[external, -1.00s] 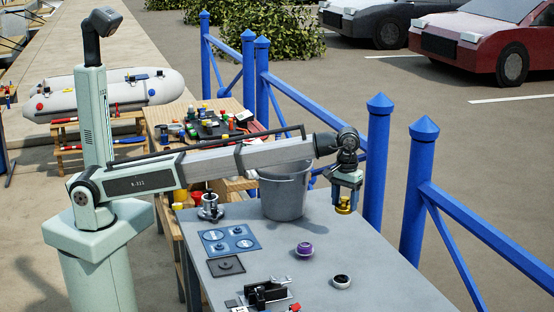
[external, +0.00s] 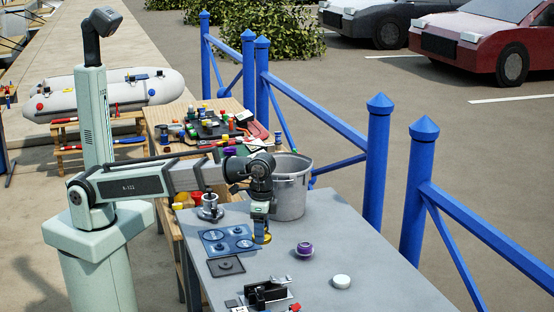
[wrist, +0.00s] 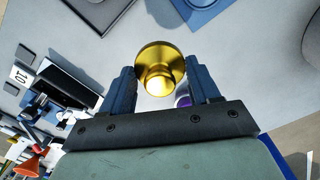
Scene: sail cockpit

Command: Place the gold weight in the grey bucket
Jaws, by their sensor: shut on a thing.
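My gripper (external: 262,224) points down and is shut on the gold weight (external: 262,238), which shows low between the fingers. In the wrist view the gold weight (wrist: 160,62) is a shiny round disc with a knob, held between the two dark blue fingers of my gripper (wrist: 162,82). The grey bucket (external: 292,195) stands upright at the back of the grey table. My gripper and wrist are in front of its left side in the external view, hiding part of it. The weight is outside the bucket, below its rim. Its exact height over the table is unclear.
A blue mat (external: 222,241) with round marks lies left of the weight, with a dark square plate (external: 226,266) nearer. A silver weight (external: 209,208) stands behind the mat. A purple round thing (external: 304,249) and a white one (external: 341,282) sit on the right.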

